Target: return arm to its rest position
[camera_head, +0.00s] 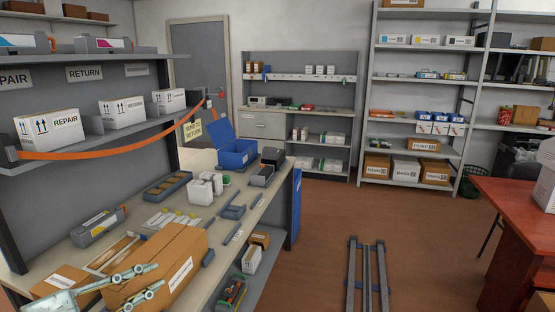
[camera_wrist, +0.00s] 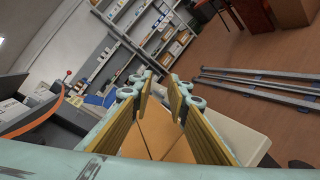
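My gripper (camera_head: 158,276) shows at the lower left of the head view, in front of a brown carton on the workbench. Its two pale green fingers are spread apart. In the wrist view my gripper (camera_wrist: 165,88) is open, with a gap between its yellow-padded fingers and nothing clamped there. The brown carton (camera_wrist: 158,138) shows beyond that gap. In the head view the carton (camera_head: 180,255) stands on the bench (camera_head: 225,243). I cannot tell how far my fingers are from it.
A toner cartridge (camera_head: 97,226), a blue bin (camera_head: 237,156) and small white boxes (camera_head: 200,191) are on the bench. A shelf (camera_head: 85,142) with an orange strap (camera_head: 110,151) overhangs it. Floor rails (camera_head: 367,280) lie right of the bench, with open floor around them. A red table (camera_head: 515,215) is farther right.

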